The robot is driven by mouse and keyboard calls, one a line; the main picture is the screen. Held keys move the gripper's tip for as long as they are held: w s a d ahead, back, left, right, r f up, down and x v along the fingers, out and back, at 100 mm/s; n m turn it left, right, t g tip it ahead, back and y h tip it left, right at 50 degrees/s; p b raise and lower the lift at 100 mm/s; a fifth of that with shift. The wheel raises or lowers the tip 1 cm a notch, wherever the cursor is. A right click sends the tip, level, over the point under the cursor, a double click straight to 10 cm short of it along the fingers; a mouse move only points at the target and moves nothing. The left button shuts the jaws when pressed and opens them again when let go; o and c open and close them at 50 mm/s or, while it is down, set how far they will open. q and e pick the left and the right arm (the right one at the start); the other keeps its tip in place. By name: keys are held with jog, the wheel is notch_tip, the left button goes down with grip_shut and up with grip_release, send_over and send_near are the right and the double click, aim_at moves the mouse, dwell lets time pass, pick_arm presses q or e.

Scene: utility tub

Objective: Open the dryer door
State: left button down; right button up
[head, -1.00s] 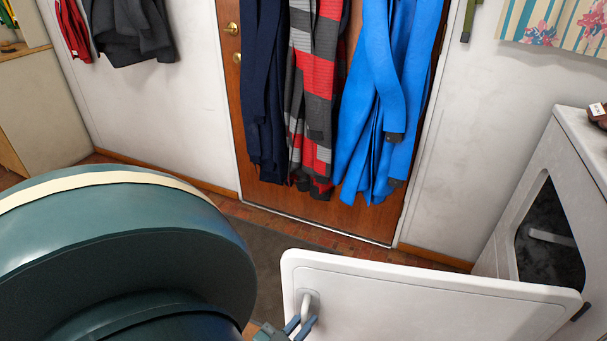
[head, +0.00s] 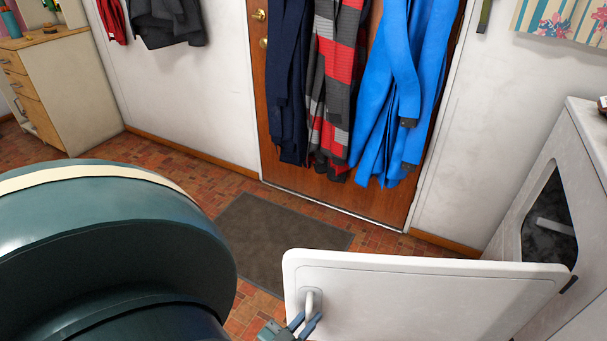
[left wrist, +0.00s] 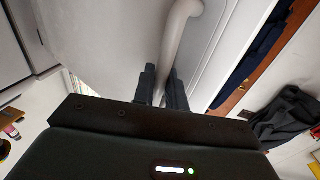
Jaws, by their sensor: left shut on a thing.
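The white dryer (head: 520,217) stands at the right of the head view, with its dark opening (head: 548,225) uncovered. Its white door (head: 430,295) is swung well out from the body, hinged at the right end. The door's white handle (head: 311,303) is near its left edge. My left gripper (head: 308,325) is at the handle, its two fingers shut around it. In the left wrist view the fingers (left wrist: 162,88) hold the curved handle (left wrist: 176,38) between them. My right gripper does not show in either view.
A wooden entry door (head: 335,165) with hanging scarves is at the back. A grey mat (head: 270,235) lies on the brick-patterned floor before it. A drawer cabinet (head: 70,90) stands at the far left. Floor between cabinet and mat is clear.

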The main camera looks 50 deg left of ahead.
pick_arm(q)
jog(key=shift+w+d, duration=0.1)
jog(key=shift+d, duration=0.2)
jog(key=c, duration=1.5)
grip_release()
jog(key=shift+c, duration=0.2)
jog(key=shift+a, duration=0.1)
jog(key=shift+s, duration=0.2)
